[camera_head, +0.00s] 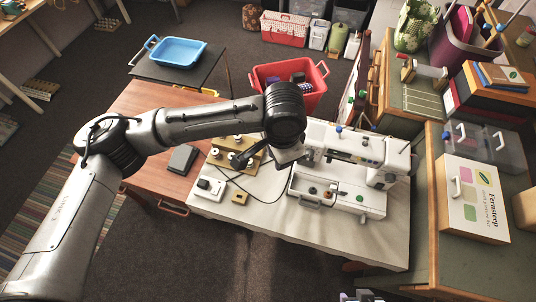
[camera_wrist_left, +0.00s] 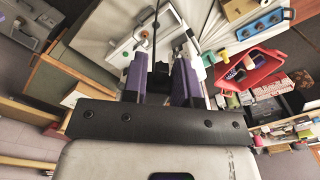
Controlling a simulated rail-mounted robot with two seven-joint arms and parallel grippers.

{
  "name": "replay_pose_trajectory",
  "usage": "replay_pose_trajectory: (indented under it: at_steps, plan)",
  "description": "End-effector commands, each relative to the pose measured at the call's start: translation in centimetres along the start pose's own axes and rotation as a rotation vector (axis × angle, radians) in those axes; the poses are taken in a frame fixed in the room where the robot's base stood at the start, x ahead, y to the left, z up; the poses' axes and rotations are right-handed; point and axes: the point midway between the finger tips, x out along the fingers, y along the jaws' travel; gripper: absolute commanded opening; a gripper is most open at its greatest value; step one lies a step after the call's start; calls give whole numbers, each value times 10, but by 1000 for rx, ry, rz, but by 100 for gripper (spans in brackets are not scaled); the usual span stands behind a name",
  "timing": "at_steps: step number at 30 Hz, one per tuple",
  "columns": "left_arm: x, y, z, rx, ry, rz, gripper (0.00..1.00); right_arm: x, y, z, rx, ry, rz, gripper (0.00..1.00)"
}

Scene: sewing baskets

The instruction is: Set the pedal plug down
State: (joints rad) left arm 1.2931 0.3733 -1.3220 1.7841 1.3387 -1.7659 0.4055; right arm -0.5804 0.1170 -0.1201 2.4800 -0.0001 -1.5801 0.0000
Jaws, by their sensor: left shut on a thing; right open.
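My left gripper (camera_wrist_left: 160,62) shows in the left wrist view with two purple fingers, shut on the black pedal plug (camera_wrist_left: 160,76). A thin dark cable runs from the plug away over the white surface. In the head view my left arm reaches over the white-topped table (camera_head: 250,213), with its wrist beside the white sewing machine (camera_head: 345,146). The plug is hard to make out there. The sewing machine also shows in the left wrist view (camera_wrist_left: 128,42). My right gripper (camera_head: 360,296) is open and only just shows at the bottom edge of the head view.
A wooden spool board (camera_head: 222,158), a white box with dark knobs (camera_head: 208,188) and a small tan block (camera_head: 239,198) are on the cloth. A dark grey pad (camera_head: 183,159) lies left. A red basket (camera_head: 310,100) stands behind. The front cloth is mostly clear.

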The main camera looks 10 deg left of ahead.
Motion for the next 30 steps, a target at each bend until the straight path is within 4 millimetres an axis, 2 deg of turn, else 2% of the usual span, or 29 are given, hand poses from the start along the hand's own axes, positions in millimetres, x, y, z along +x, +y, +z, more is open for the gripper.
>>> replay_pose_trajectory:
  at_steps: [6, 11, 30]
  plan:
    - [16, -2, -17, 112, 0, 1, 4, 0, 0, 0, 0, 0, 0, 56]
    - [14, -4, -16, 113, 2, 0, 4, 0, 0, 0, 0, 0, 0, 56]
    - [-73, -1, 68, -440, -1, -2, 4, 0, 2, 0, -6, -1, 5, 56]
